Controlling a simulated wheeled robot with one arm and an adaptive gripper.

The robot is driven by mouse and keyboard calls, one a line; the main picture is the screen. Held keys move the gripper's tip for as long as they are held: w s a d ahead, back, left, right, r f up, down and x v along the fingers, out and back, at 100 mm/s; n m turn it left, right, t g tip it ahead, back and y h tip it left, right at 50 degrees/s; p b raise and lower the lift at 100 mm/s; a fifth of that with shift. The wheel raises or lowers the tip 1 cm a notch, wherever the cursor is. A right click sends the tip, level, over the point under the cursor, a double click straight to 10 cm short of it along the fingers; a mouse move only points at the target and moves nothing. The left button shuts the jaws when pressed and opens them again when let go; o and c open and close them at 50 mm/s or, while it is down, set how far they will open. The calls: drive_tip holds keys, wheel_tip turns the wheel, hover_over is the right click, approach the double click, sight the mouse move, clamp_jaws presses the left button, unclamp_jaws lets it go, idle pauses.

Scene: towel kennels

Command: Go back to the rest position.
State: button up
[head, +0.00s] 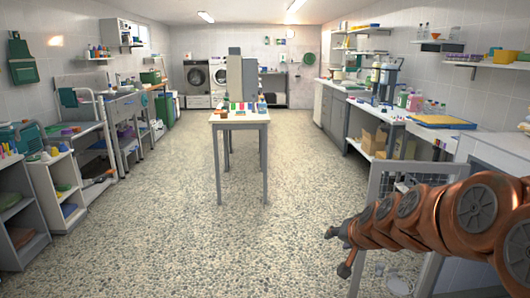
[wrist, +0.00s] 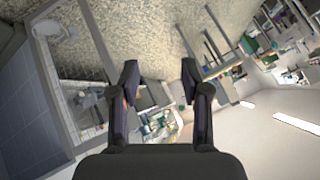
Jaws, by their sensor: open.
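My gripper (wrist: 160,82) shows in the wrist view with its two dark fingers apart and nothing between them. Beyond the fingers the wrist view shows the speckled floor and the room, tilted and nearly upside down. In the head view my copper-coloured arm reaches in from the right edge, over the floor near the right-hand bench. Its far end points left and slightly down.
A narrow table (head: 239,116) with small items and a grey upright box (head: 242,77) stands mid-room. A white-framed gate (head: 408,170) stands close behind my arm. Shelves and carts (head: 60,190) line the left, a long counter (head: 395,118) the right. The floor (head: 150,240) front-left is clear.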

drive_tip(key=s+a+f+n+g, duration=0.2)
drive_tip(key=s+a+g, duration=0.1)
drive_tip(key=s, duration=0.7)
drive_tip(key=s+a+f+n+g, duration=0.2)
drive_tip(key=s+a+f+g, duration=0.1)
drive_tip(key=s, duration=0.7)
drive_tip(key=s+d+g+h, duration=0.1)
drive_tip(key=s+d+g, duration=0.15)
drive_tip(key=s, duration=0.75)
drive_tip(key=s+d+g+h, duration=0.1)
drive_tip(key=s+d+g, duration=0.15)
drive_tip(key=s, duration=0.75)
wheel_tip(320, 180, up, 20)
drive_tip(key=p, duration=1.9)
drive_tip(key=shift+a+f+n, duration=0.15)
drive_tip(key=shift+a+n, duration=0.25)
drive_tip(key=shift+s, duration=0.15)
drive_tip(key=shift+c, duration=0.5)
